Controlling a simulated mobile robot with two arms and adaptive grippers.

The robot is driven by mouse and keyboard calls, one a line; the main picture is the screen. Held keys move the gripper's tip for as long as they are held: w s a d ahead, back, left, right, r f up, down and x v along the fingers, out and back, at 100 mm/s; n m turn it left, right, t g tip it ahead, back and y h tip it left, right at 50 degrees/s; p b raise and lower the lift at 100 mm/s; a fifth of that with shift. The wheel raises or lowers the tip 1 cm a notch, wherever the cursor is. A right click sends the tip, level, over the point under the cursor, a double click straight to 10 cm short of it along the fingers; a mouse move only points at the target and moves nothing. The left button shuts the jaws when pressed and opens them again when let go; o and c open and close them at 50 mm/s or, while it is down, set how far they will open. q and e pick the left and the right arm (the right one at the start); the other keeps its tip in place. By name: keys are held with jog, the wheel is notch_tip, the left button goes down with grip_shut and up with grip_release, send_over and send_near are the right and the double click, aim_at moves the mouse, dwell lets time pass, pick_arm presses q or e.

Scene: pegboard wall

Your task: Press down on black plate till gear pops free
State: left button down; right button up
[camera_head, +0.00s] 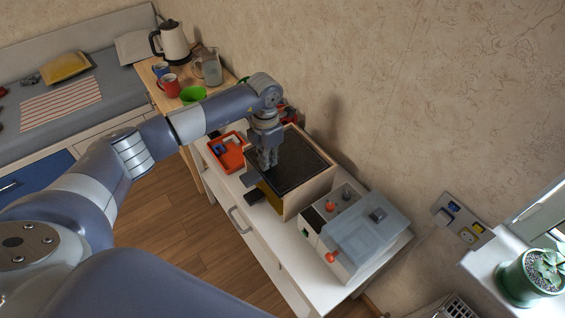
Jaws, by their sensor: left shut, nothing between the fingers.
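The black plate (298,160) forms the top of a light wooden box on the white cabinet, in the middle of the head view. My left gripper (267,163) points down at the plate's left part with its fingers shut and empty. I cannot tell whether the fingertips touch the plate or hover just above it. I cannot make out a gear; the gripper hides part of the plate. My right gripper is not in view.
A red tray (229,158) lies left of the box. A grey box with red knobs (357,237) stands right of it. A kettle (173,42), mugs and a green bowl (192,94) stand on the wooden table behind. The wall is close behind the cabinet (276,258).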

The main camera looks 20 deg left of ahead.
pick_arm(q)
jog(key=shift+f+b, duration=0.7)
jog(key=shift+f, duration=0.15)
jog(key=shift+s+f, duration=0.1)
dwell(0.7)
jog(key=shift+r+p, duration=0.6)
jog(key=shift+r, duration=0.35)
jog(key=shift+r+p, duration=1.4)
jog(key=shift+r, duration=1.25)
